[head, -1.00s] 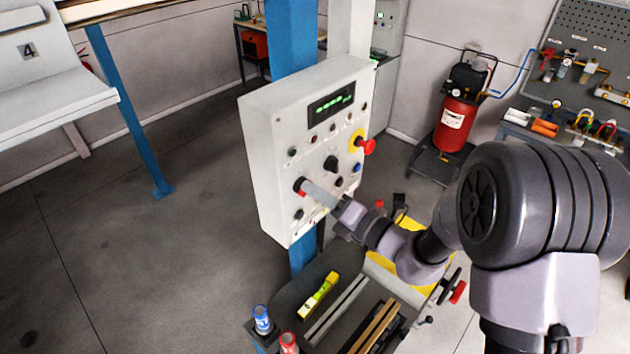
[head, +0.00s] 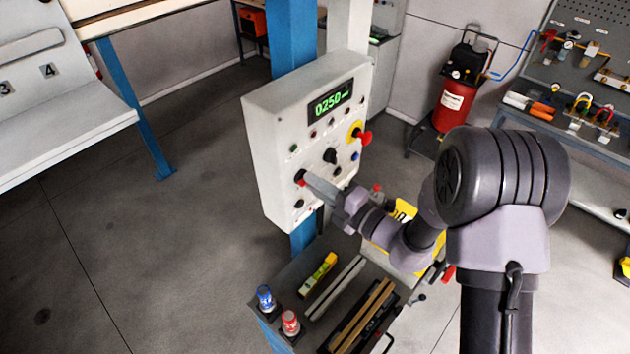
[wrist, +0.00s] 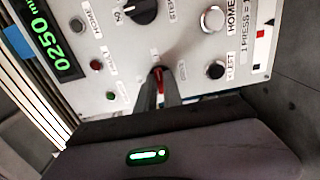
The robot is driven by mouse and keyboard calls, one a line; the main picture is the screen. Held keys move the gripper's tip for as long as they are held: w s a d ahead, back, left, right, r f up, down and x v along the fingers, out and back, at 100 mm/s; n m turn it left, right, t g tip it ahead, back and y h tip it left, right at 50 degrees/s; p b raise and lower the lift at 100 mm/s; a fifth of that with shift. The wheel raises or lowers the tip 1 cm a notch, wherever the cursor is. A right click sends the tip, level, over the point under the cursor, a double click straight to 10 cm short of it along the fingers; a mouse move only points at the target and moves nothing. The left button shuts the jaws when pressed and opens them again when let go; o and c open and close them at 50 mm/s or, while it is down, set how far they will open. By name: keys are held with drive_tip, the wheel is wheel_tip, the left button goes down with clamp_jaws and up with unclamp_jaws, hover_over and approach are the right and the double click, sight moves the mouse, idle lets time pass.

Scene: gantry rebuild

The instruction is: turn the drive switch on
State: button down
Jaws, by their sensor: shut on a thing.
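The white control panel (head: 276,150) stands against a blue post, and its green display (head: 330,102) reads 0250. The drive switch (head: 300,176) is a dark round base with a red lever, low on the panel's left side. In the wrist view its red lever (wrist: 159,82) shows between my two dark fingertips. My gripper (wrist: 162,92) is shut on that lever. In the head view my gripper (head: 310,180) reaches the switch from the right and partly hides it. The lettering around the switch is too blurred to read.
A black selector knob (head: 330,156) and a red mushroom button (head: 364,138) on a yellow ring sit close by on the panel. Below stands a dark cart top (head: 283,283) with a level, strips and cans. Open floor lies to the left.

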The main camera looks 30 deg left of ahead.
idle(0.4)
drive_tip(key=c, duration=1.5)
unclamp_jaws()
drive_tip(key=b+v, duration=0.4)
drive_tip(key=v, duration=1.3)
drive_tip(key=shift+s+d+r+b, duration=0.1)
drive_tip(key=shift+d+b, duration=0.15)
drive_tip(key=shift+b, duration=0.05)
